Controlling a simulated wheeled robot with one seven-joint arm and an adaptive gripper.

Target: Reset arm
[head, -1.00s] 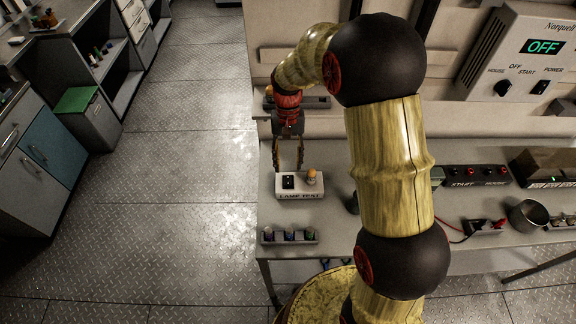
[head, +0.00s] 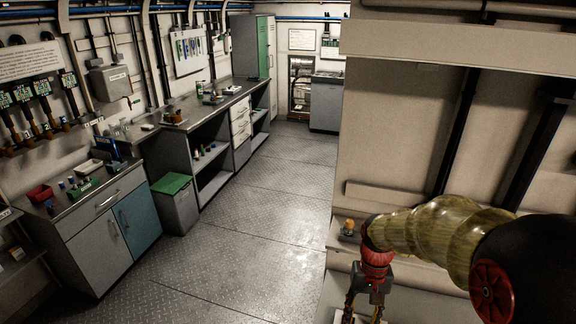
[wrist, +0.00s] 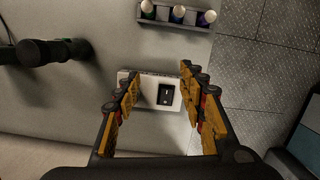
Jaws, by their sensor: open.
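My arm enters the head view from the right, and my gripper (head: 363,312) hangs down at the bottom edge, partly cut off. In the wrist view my gripper (wrist: 160,74) is open, with its two yellow-padded fingers wide apart and nothing held. A small pale box with a black switch (wrist: 166,94) lies on the bench below and shows between the fingers. No lamp shows on the part of the box in the wrist view; its near part is cut by the gripper.
A rack with several small cylinders (wrist: 177,16) stands on the bench near its edge. A dark post-like object (wrist: 45,50) is at the left. An orange-topped lamp (head: 349,227) sits by the wall panel. Cabinets (head: 110,225) line the left; the floor (head: 240,240) between is clear.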

